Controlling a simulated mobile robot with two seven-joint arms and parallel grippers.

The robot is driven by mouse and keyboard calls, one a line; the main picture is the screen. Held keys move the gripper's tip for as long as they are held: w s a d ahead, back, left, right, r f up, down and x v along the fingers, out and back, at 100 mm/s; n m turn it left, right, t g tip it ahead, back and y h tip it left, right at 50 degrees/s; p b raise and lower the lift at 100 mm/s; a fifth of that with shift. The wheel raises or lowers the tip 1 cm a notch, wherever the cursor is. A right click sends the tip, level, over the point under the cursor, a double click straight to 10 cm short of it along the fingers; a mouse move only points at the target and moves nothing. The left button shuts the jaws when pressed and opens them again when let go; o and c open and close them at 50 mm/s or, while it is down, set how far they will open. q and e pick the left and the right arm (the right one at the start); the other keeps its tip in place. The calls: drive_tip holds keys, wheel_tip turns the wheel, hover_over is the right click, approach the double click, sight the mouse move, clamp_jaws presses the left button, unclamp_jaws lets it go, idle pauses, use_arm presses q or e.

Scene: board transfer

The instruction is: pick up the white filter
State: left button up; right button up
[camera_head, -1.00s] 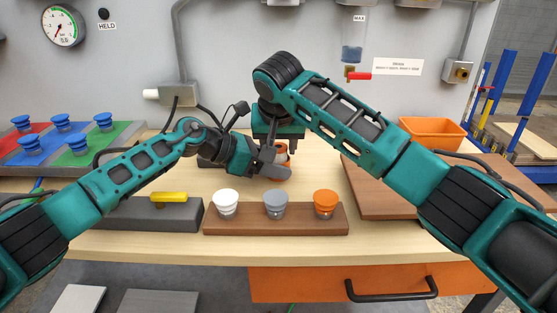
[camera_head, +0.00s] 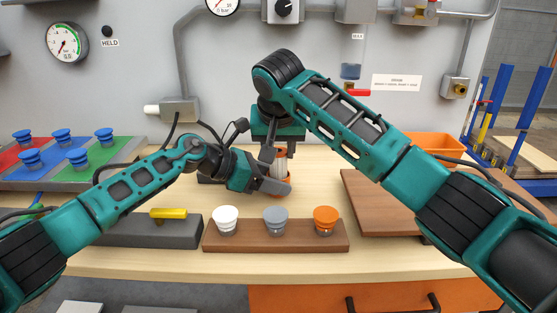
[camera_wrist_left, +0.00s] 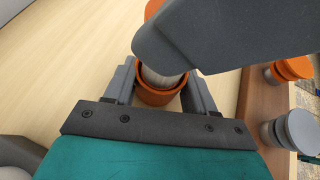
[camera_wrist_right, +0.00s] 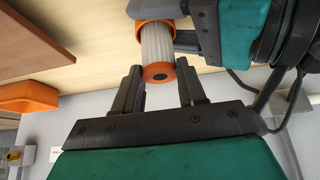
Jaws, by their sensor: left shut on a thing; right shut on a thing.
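The white filter (camera_head: 281,163) is a pleated white cylinder. Its orange end cap (camera_wrist_right: 160,73) lies between the fingertips of my right gripper (camera_wrist_right: 161,80), which is shut on it from above. The filter's lower end is inside an orange cup (camera_wrist_left: 160,97), where its pale side partly shows (camera_wrist_left: 163,77). My left gripper (camera_head: 277,187) is shut on the cup from the side, with a finger on each side of it. In the left wrist view a grey part of my right gripper covers much of the filter.
In front stands a brown rack (camera_head: 275,243) with white, grey and orange stoppers. A grey block (camera_head: 150,232) with a yellow handle is to the left. A brown board (camera_head: 380,195) and an orange bin (camera_head: 435,144) are at the right.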

wheel_tip(320, 180, up, 4)
drive_tip(key=shift+r, duration=0.2)
drive_tip(key=s, duration=3.2)
drive_tip(key=shift+f, duration=0.15)
use_arm(q)
drive_tip(key=o, duration=0.9)
